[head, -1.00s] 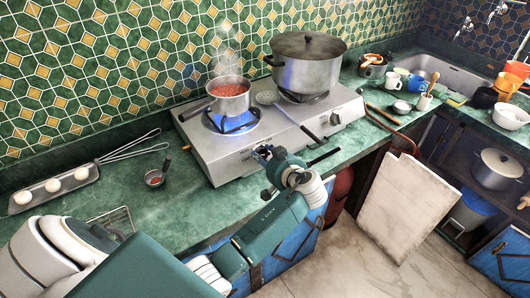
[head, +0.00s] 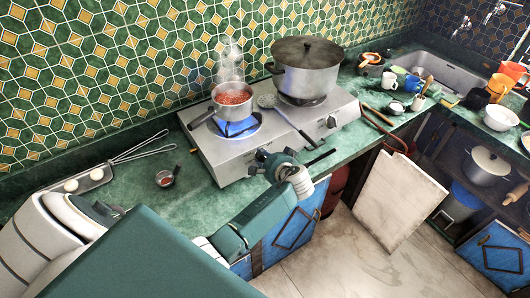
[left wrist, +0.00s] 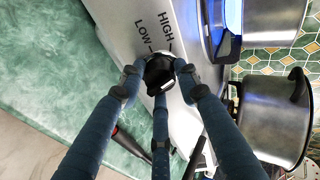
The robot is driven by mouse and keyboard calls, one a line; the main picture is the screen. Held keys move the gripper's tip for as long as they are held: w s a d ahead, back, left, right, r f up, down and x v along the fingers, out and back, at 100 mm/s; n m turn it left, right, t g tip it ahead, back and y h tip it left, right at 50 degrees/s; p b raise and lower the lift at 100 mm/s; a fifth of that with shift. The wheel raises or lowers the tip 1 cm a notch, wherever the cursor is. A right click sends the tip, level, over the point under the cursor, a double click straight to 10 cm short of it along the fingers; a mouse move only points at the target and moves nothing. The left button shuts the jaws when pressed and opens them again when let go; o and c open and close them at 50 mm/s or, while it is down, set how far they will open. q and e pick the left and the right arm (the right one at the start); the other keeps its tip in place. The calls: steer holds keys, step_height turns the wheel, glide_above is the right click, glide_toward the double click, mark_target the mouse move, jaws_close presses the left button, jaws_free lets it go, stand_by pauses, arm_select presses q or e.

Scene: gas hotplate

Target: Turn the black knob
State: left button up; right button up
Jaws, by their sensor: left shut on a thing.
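The gas hotplate (head: 235,160) stands on the green counter. In the left wrist view the black knob (left wrist: 160,72) is on its front panel, beside the LOW and HIGH marks. My left gripper (left wrist: 158,80) has its fingers closed around this knob, with fingertips on both sides. In the head view my left gripper (head: 264,160) is at the hotplate's front edge and hides the knob. A second knob (head: 331,122) shows farther right on the front panel. My right gripper is not in view.
A saucepan of red food (head: 232,103) steams over a blue flame. A large lidded pot (head: 307,75) stands on the right burner. A skimmer (head: 290,118) lies between them, its handle reaching past the front edge.

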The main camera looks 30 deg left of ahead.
arm_select(q)
steer(key=shift+w+r+m+p, duration=0.15)
steer(key=shift+r+m+p, duration=0.2)
steer(key=shift+m, duration=0.25)
steer(key=shift+w+r+m+p, duration=0.2)
steer(key=shift+m+p, duration=0.15)
steer(key=shift+m, duration=0.25)
steer(key=shift+m+p, duration=0.35)
steer(key=shift+m, duration=0.55)
steer(key=shift+f, duration=0.1)
steer(key=o, duration=1)
steer(key=shift+c, duration=0.2)
steer(key=shift+o, duration=0.9)
steer(key=shift+d+f+g, duration=0.15)
steer(key=shift+g, duration=0.15)
steer(key=shift+s+f, duration=0.1)
steer(key=v, duration=1.2)
